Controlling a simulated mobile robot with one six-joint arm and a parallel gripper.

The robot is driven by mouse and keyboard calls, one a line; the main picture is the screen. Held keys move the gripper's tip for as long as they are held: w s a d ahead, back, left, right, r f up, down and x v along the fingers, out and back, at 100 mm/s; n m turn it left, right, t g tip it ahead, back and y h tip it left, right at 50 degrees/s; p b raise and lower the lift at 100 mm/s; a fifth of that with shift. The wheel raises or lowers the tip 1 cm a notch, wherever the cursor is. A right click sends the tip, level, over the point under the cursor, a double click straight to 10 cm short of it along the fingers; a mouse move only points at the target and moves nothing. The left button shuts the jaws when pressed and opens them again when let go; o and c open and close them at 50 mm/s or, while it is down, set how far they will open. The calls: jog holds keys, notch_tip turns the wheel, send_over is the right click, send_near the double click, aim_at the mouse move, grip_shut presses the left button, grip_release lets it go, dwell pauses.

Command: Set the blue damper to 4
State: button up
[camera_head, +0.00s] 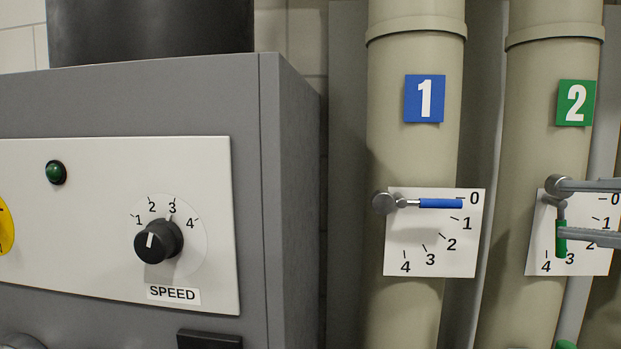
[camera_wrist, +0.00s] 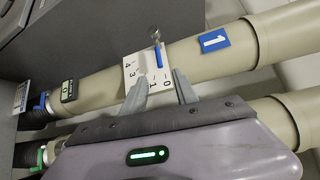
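The blue damper handle (camera_head: 440,203) on pipe 1 points right, level, at the 0 on its white scale plate (camera_head: 405,240). Its round grey pivot (camera_head: 384,203) is at the left end. In the wrist view the blue handle (camera_wrist: 159,57) lies ahead of my two fingers, roughly in line with the gap between them. My gripper (camera_wrist: 162,82) is open and empty, its fingertips over the plate's near edge. In the head view my gripper (camera_head: 570,210) enters from the right, its fingers overlapping the plate of pipe 2, clear of the blue handle in the picture.
A grey machine cabinet (camera_head: 290,200) with a speed knob (camera_head: 158,241) fills the left. A narrow gap separates the pipes.

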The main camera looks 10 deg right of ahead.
aim_at(447, 204)
jog(key=p+x, duration=0.3)
jog(key=x, duration=1.4)
jog(key=shift+w+a+f, duration=0.1)
jog(key=shift+f, duration=0.1)
grip_shut()
dwell(0.4)
